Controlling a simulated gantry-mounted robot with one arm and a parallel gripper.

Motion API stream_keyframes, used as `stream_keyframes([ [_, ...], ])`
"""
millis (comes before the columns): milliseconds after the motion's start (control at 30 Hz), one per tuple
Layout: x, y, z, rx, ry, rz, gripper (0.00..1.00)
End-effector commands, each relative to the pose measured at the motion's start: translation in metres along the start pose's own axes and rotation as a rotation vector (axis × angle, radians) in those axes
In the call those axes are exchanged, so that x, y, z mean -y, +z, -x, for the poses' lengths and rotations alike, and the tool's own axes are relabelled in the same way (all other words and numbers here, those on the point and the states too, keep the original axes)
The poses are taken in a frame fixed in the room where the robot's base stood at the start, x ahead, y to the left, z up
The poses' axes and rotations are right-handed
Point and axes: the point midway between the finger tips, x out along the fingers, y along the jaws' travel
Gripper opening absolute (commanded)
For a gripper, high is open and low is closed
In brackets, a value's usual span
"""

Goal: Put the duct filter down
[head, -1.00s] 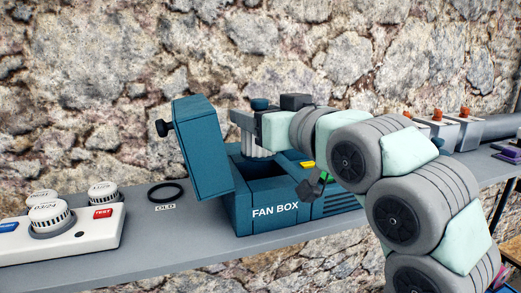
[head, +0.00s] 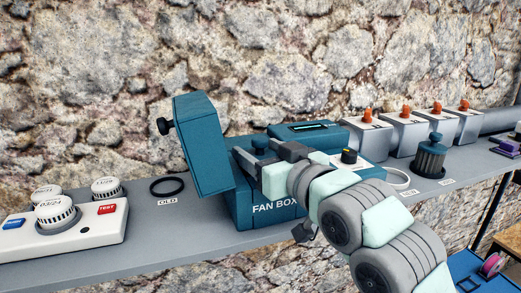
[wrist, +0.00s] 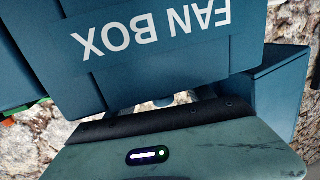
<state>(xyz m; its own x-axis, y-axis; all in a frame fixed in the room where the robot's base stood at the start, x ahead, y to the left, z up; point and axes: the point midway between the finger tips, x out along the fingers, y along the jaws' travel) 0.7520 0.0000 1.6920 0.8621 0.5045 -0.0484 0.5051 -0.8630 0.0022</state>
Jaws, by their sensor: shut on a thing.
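The duct filter shows only as its blue knob (head: 260,143) in the head view, at the mouth of the blue fan box (head: 262,211). My gripper (head: 262,157) is shut on the filter, low over the box opening. The filter's pleated body is hidden behind the box's walls and my gripper, so I cannot tell whether it touches the bottom. The box lid (head: 205,145) stands open on the left. In the wrist view the box front (wrist: 150,80) with its upside-down lettering fills the upper part; the filter does not show there.
A black ring (head: 153,189) lies by the OLD label (head: 167,201). A white detector panel (head: 95,235) is at the left. A second pleated filter (head: 430,160) stands at the right, near a white ring (head: 405,179) and several orange-topped grey units (head: 407,135). Shelf between lid and panel is partly clear.

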Motion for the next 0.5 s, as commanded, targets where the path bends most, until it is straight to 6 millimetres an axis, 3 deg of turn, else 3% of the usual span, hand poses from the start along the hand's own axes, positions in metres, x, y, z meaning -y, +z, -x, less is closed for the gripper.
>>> stream_keyframes([
  [200, -0.0003, 0.0054, -0.0003, 0.000, 0.000, -0.001, 0.18],
  [233, -0.0003, 0.0053, -0.0003, 0.001, 0.000, -0.001, 0.62],
  [500, -0.0002, 0.0041, -0.0004, 0.001, 0.000, -0.001, 0.84],
])
